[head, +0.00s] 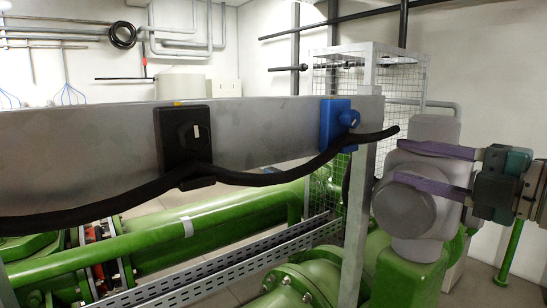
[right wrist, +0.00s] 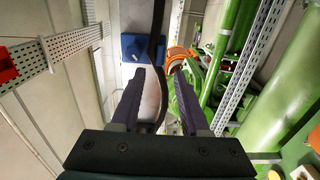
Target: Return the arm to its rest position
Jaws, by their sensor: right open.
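My right gripper (head: 400,162) is at the right of the head view, its two purple-grey fingers pointing left and spread apart. It is open, with nothing clasped between the fingers. In the right wrist view the open fingers (right wrist: 158,80) point up the picture. A black cable (head: 270,179) runs along a grey metal beam (head: 260,128), through a black clip (head: 187,140) and a blue clip (head: 338,122). Its free end lies left of my right gripper. In the wrist view the cable (right wrist: 158,40) shows in the gap between the fingers, apparently beyond them. My left gripper is not in view.
Green pipes (head: 190,235) and a perforated tray (head: 230,270) lie below the beam. A wire mesh cage (head: 335,85) stands behind it. A grey upright post (head: 358,215) stands left of my right arm. Pale floor shows at the far right.

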